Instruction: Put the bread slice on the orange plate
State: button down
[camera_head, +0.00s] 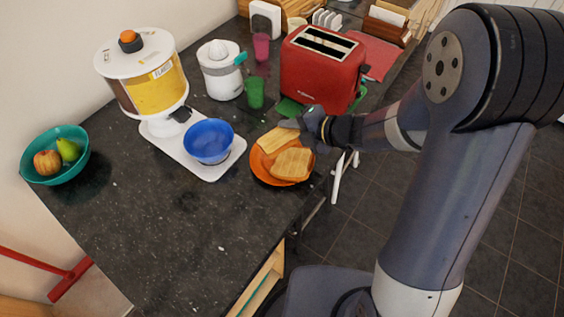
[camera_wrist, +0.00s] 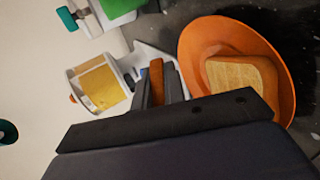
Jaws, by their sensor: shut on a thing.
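My gripper (camera_head: 291,124) is shut on a light brown bread slice (camera_head: 274,140), gripped at its upper right edge in the head view. The held slice is over the far left part of the orange plate (camera_head: 258,174); whether it touches the plate is unclear. In the wrist view a brown edge of it (camera_wrist: 157,82) shows between the fingers. A second bread slice (camera_head: 291,164) lies on the plate, nearer the front. In the wrist view the plate (camera_wrist: 193,50) and that second slice (camera_wrist: 243,77) are right of the fingers.
A red toaster (camera_head: 322,70) stands just behind the plate, with a green cup (camera_head: 255,92) to its left. A white dispenser (camera_head: 147,75) with a blue bowl (camera_head: 209,140) stands left of the plate. The dark counter (camera_head: 190,225) is clear in front.

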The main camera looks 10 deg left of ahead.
notch_tip(320, 180, down, 2)
jog(key=shift+f+b, duration=0.1)
jog(key=shift+b, duration=0.35)
jog(key=c, duration=1.6)
grip_release()
jog(key=shift+r, duration=0.2)
jog(key=p+v, duration=0.4)
jog(key=v, duration=0.3)
jog(key=shift+w+p, duration=0.1)
jog(key=shift+p, duration=0.3)
jog(key=shift+s+d+r, duration=0.15)
jog(key=shift+s+d, duration=0.1)
jog(key=shift+d, duration=0.15)
jog(key=shift+r+p, duration=0.1)
jog(key=shift+p, duration=0.2)
